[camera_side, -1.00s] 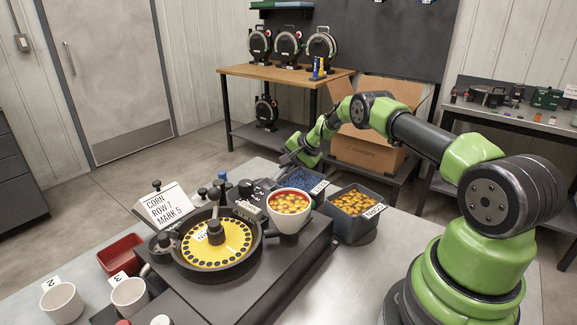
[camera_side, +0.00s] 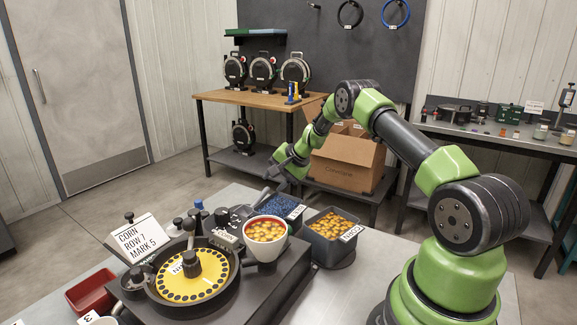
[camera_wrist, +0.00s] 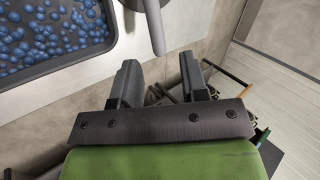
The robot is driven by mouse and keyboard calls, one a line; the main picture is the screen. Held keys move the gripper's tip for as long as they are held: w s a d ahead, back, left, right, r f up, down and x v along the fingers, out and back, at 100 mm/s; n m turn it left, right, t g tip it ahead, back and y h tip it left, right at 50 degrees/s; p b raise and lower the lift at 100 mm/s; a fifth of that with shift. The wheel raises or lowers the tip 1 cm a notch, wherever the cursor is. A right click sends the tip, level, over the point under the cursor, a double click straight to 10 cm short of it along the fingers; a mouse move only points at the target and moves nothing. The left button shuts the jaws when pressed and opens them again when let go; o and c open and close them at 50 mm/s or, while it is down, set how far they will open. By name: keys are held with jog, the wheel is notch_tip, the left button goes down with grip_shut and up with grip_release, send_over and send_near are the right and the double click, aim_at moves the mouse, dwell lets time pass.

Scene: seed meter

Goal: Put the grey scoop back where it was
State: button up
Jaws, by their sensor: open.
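My gripper (camera_side: 274,172) is open, above the far side of the bin of blue seeds (camera_side: 282,207). In the wrist view, my two fingers (camera_wrist: 160,82) stand apart with nothing between them. A grey piece with a narrow handle, apparently the grey scoop (camera_wrist: 154,24), shows at the top of that view. Its handle end points toward the gap between my fingers, and I see no grip on it. The blue bin (camera_wrist: 70,67) is to its left.
A labelled bin of yellow seeds (camera_side: 330,256) stands right of the blue bin. A white cup of orange-yellow seeds (camera_side: 264,253) stands beside the round meter with its yellow plate (camera_side: 207,280). A lettered card (camera_side: 140,238) and red tray (camera_side: 90,292) are at left.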

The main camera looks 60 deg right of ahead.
jog(key=a+v, duration=0.1)
jog(key=v, duration=0.5)
jog(key=s+a+r+n, duration=0.2)
jog(key=a+r+n, duration=0.1)
jog(key=a+r, duration=0.5)
jog(key=s+a+r+n, duration=0.3)
jog(key=a+r, duration=0.4)
jog(key=r, duration=0.2)
jog(key=s+a+r+n, duration=0.1)
jog(key=s+a+n, duration=0.1)
jog(key=s+a, duration=0.3)
jog(key=s+a+r+n, duration=0.1)
jog(key=s+a+n, duration=0.2)
jog(key=s, duration=1.1)
jog(key=a, duration=0.3)
jog(key=shift+s+r+y, duration=0.2)
jog(key=shift+s+y, duration=0.1)
